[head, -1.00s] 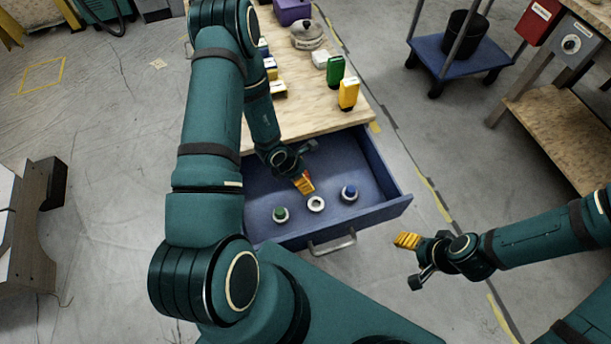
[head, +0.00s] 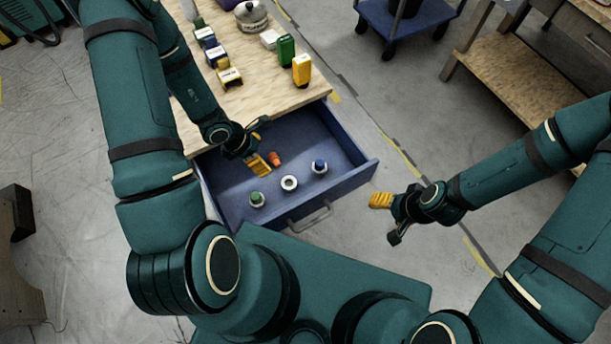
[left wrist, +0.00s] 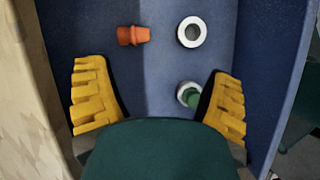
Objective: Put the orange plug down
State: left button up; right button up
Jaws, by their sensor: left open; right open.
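The orange plug (head: 275,158) lies on its side on the floor of the blue drawer (head: 345,184). It also shows in the left wrist view (left wrist: 133,36), ahead of the left fingers and apart from them. My left gripper (head: 259,152) is open and empty, over the drawer beside the plug; its yellow fingers stand wide apart in the left wrist view (left wrist: 158,98). A white ring (head: 289,183) with an empty middle sits between a green plug (head: 257,199) and a blue plug (head: 319,166), each in a ring. My right gripper (head: 388,216) is open and empty, right of the drawer.
The wooden worktop (head: 250,104) above the drawer holds a green box (head: 286,51), a yellow box (head: 302,69), a pot (head: 251,16) and several small items. A blue cart (head: 400,38) and a wooden bench (head: 510,85) stand at the right. The drawer handle (head: 310,216) faces me.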

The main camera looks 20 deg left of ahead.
aim_at(318, 190)
pick_arm(q)
jog(key=s+d+m+g+y, duration=0.1)
jog(key=s+d+m+g, duration=0.2)
jog(key=s+d+m, duration=0.65)
jog(key=w+d+m, duration=0.1)
jog(key=d+m, duration=0.1)
jog(key=m, duration=0.3)
jog(key=w+d+r+m+t, duration=0.1)
jog(key=w+d+m, duration=0.1)
jog(key=d+m, duration=0.1)
jog(key=w+d+r+m+t, duration=0.1)
jog(key=w+d+m, duration=0.1)
jog(key=m, duration=0.4)
jog(key=shift+d+r+m+h, duration=0.1)
jog(key=shift+d+m+h, duration=0.25)
jog(key=shift+h, duration=0.05)
